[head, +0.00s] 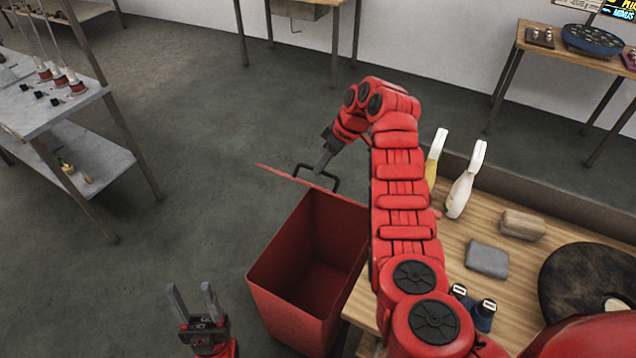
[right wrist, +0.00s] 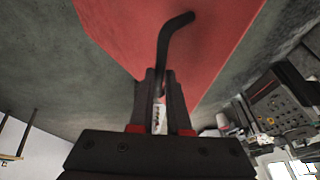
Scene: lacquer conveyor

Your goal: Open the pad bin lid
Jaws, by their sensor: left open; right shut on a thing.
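The red pad bin (head: 300,262) stands on the floor left of the wooden table, its inside showing empty. Its lid (head: 280,175) is raised at the far side and seen nearly edge-on, with a black bar handle (head: 318,178). My right gripper (head: 322,168) is shut on that handle. In the right wrist view the fingers (right wrist: 160,95) close around the black handle (right wrist: 168,45), with the red lid (right wrist: 195,40) behind it. My left gripper (head: 194,300) is open and empty, to the left of the bin.
The wooden table (head: 452,262) at the right holds spray bottles (head: 462,185), a tan block (head: 523,224), a grey block (head: 487,259), small dark bottles (head: 482,312) and a dark round pad (head: 590,285). A metal shelf (head: 75,130) stands at the left. Floor between is clear.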

